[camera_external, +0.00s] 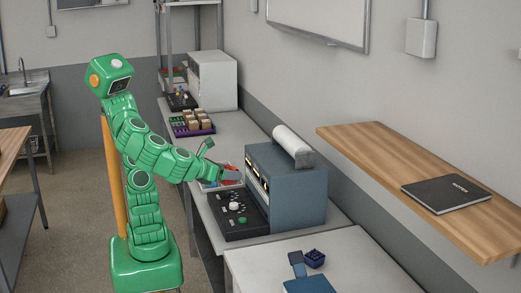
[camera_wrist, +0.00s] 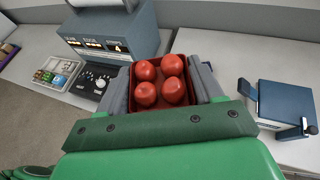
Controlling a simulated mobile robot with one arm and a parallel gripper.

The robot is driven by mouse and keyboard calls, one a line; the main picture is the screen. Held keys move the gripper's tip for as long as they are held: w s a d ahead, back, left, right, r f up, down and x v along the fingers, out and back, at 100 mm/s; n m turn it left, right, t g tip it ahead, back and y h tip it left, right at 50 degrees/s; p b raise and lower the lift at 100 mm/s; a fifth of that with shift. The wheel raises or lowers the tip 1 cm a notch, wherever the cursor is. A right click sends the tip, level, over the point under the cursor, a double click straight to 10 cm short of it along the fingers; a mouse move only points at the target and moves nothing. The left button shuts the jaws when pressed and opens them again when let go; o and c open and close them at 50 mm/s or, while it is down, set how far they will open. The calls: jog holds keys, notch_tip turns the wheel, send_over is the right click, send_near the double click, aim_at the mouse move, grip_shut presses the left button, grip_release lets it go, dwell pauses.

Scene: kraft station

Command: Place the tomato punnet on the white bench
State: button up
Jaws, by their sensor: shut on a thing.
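The tomato punnet is a dark red open tray (camera_wrist: 133,99) holding several red tomatoes (camera_wrist: 160,81). In the wrist view my gripper (camera_wrist: 160,88) is shut on it, one grey finger along each side. In the external view my gripper (camera_external: 229,176) is in front of the blue machine, and only a little red of the punnet (camera_external: 232,168) shows beside it. A white bench (camera_external: 258,262) is at the front of the external view. White bench top also shows right of the punnet in the wrist view (camera_wrist: 222,48).
The blue machine (camera_external: 297,192) with a white roll and a black control panel (camera_external: 229,220) stand on the long bench. A small blue device (camera_wrist: 285,106) and dark blue pieces (camera_external: 314,258) occupy part of the white bench. A wooden wall shelf (camera_external: 385,155) holds a black notebook.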

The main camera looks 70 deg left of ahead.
notch_tip(320, 180, down, 24)
send_over(268, 286)
jog(key=f, duration=0.9)
jog(key=shift+s+a+f, duration=0.2)
jog(key=shift+s, duration=0.15)
jog(key=shift+w+d+f, duration=0.25)
jog(key=shift+w+f, duration=0.05)
jog(key=shift+f, duration=1.7)
jog(key=shift+f, duration=0.1)
jog(key=o, duration=1.1)
